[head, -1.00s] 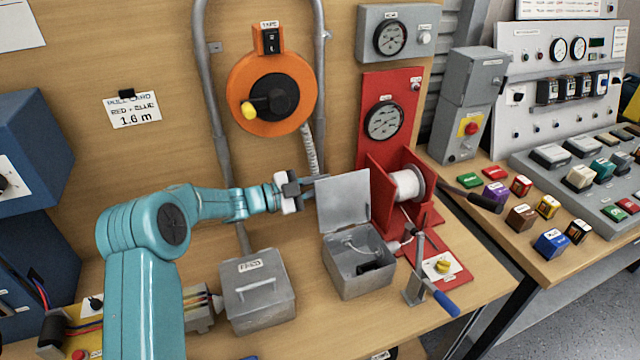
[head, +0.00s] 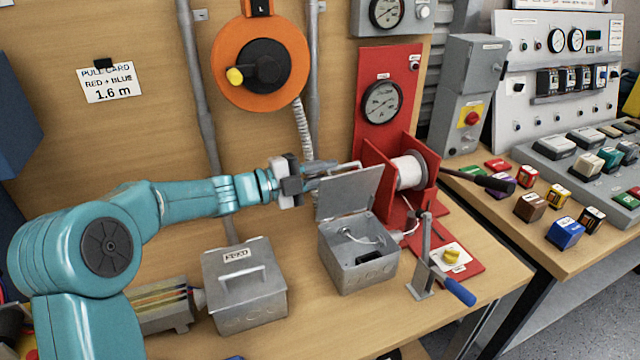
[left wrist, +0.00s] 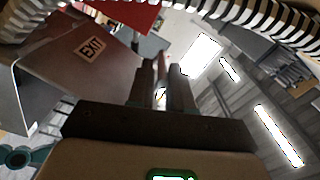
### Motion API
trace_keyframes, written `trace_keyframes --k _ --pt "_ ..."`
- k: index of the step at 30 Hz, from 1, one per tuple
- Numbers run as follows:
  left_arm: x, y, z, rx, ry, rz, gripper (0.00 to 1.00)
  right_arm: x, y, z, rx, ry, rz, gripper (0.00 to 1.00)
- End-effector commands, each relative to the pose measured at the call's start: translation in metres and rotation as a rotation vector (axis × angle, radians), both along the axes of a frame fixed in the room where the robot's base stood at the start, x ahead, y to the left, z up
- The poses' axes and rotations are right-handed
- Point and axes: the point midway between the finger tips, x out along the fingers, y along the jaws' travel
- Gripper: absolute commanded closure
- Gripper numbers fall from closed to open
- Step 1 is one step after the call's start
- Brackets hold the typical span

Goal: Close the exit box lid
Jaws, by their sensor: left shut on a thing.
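The exit box (head: 357,270) is an open grey metal box on the bench with a cable inside. Its grey lid (head: 350,194) stands raised at the back edge, leaning a little towards the front. The lid's outer face with the EXIT label shows in the left wrist view (left wrist: 90,50). A handle (head: 347,167) shows just behind the lid's top edge. My left gripper (head: 318,172) reaches in from the left behind the lid, its fingers shut on this handle. In the left wrist view the fingers (left wrist: 160,85) are close together around a thin bar. My right gripper is out of view.
A closed grey box with a handle (head: 245,290) stands left of the exit box. A red stand with a white cable spool (head: 409,172) is close behind on the right. A lever with a blue handle (head: 460,291) stands at the front right.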

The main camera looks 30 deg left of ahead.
Motion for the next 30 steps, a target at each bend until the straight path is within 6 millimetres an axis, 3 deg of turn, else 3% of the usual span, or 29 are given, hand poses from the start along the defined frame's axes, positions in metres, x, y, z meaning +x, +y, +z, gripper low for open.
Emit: trace_keyframes --k 6,22,23,24,30 --pt "-0.007 -0.008 0.009 0.048 -0.066 -0.005 1.00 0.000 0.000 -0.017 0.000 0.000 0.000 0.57" --pt "-0.009 -0.011 0.012 0.068 -0.083 -0.005 1.00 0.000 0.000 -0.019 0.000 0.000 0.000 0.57" --pt "-0.009 -0.011 0.012 0.068 -0.083 -0.004 0.74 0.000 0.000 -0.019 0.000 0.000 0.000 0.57" --pt "-0.008 -0.010 0.011 0.067 -0.082 -0.003 0.62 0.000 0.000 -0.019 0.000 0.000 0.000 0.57" --pt "-0.008 -0.010 0.008 0.070 -0.078 -0.003 0.62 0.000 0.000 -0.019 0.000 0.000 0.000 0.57"
